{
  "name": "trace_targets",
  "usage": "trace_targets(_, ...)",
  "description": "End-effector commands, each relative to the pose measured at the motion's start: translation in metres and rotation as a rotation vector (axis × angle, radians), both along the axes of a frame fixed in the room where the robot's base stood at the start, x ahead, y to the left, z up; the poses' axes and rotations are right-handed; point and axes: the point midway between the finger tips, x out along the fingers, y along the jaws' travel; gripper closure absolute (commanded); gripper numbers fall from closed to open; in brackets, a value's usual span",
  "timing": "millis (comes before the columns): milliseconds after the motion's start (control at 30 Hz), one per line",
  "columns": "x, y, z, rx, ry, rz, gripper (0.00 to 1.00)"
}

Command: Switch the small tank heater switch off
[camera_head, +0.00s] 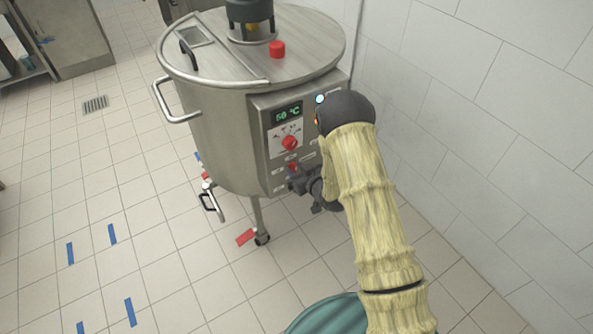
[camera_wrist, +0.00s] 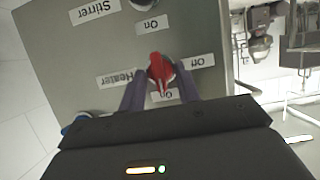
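The small tank (camera_head: 222,140) is a steel vessel with a control panel on its front right side. The heater switch (camera_wrist: 159,70) is a red knob by the "Heater", "Off" and "On" labels, seen upside down in the wrist view. It shows as a small red spot in the head view (camera_head: 293,167). Which label it points to is not clear. My gripper (camera_head: 301,181) is at the lower panel. In the wrist view its two dark fingers (camera_wrist: 160,84) stand either side of the red knob, with panel showing between them. Firm contact does not show.
A display (camera_head: 287,113) reads about 50 °C above a red dial (camera_head: 290,143). The stirrer switch (camera_wrist: 147,4) is partly cut off in the wrist view. A tiled wall (camera_head: 480,120) is close on the right. Open floor lies left.

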Motion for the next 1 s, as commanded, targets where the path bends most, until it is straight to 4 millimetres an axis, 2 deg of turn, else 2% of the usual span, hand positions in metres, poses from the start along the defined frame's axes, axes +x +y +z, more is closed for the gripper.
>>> trace_targets(267,0.0012,0.0009,-0.0004,0.0,0.0,0.0,0.67)
trace_targets(433,0.001,0.0008,-0.0003,0.0,0.0,0.0,1.0)
trace_targets(1000,-0.0003,0.0024,-0.0018,-0.073,-0.049,0.003,1.0)
